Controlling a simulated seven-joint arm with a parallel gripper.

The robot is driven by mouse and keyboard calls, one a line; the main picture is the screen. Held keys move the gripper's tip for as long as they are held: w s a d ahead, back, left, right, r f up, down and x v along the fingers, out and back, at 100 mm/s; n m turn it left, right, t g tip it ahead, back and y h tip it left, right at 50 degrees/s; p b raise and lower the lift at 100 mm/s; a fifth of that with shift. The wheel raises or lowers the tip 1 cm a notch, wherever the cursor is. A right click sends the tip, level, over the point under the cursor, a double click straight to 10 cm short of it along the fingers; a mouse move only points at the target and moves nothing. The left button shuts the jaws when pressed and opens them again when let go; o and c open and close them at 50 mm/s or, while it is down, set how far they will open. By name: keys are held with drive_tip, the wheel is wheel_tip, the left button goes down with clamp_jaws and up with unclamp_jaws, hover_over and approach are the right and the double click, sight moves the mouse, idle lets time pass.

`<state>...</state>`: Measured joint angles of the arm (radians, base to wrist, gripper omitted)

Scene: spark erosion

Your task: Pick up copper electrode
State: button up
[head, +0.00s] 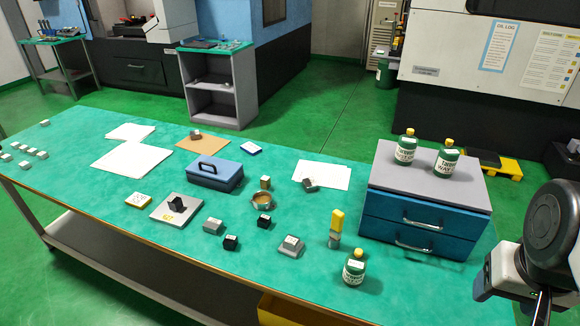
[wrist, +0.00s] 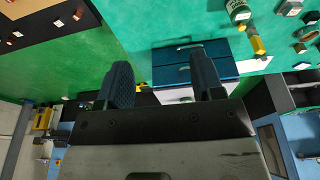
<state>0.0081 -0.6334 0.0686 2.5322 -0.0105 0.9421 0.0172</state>
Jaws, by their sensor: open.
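A small copper-brown block (head: 265,183) with a pale top stands on the green table, behind a bronze-coloured ring (head: 262,201). Another brownish block (head: 196,134) sits on a tan sheet farther back. I cannot tell for sure which one is the copper electrode. My gripper shows in the wrist view (wrist: 165,80), with its two dark fingers apart and nothing between them. In the head view my arm's end is at the right edge, beyond the blue drawer unit and well away from both blocks; its fingers are partly cut off.
A blue drawer unit (head: 415,222) with two green bottles on its grey top stands at the table's right. A third bottle (head: 354,268) and a yellow-topped piece (head: 337,225) stand left of it. A blue toolbox (head: 214,174) and several grey and dark blocks occupy the middle.

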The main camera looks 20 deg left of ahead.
idle(0.4)
drive_tip(key=w+a+m+g+y, duration=0.2)
drive_tip(key=w+a+m+y, duration=0.35)
drive_tip(key=w+a, duration=1.2)
drive_tip(key=m+y, duration=0.7)
drive_tip(key=m, duration=0.2)
hover_over(268, 179)
drive_tip(key=s+d, duration=0.3)
drive_tip(key=d, duration=0.5)
drive_tip(key=s+d, duration=0.3)
drive_tip(key=d, duration=0.4)
wheel_tip(268, 179, down, 17)
drive_tip(key=w+a+f+m, duration=0.1)
drive_tip(key=a+f, duration=0.2)
drive_tip(key=f, duration=0.1)
drive_tip(key=w+a+f+m, duration=0.2)
drive_tip(key=a+f, duration=0.2)
drive_tip(key=w+a+f+m+y, duration=0.1)
drive_tip(key=w+a+f, duration=0.1)
drive_tip(key=a+f, duration=0.1)
drive_tip(key=shift+w+a+f+t, duration=0.25)
drive_tip(key=shift+a+f+t, duration=0.15)
drive_tip(key=shift+f, duration=0.2)
drive_tip(key=shift+a+f+m, duration=0.1)
drive_tip(key=shift+f+m, duration=0.05)
drive_tip(key=shift+m, duration=0.1)
drive_tip(key=shift+a, duration=0.1)
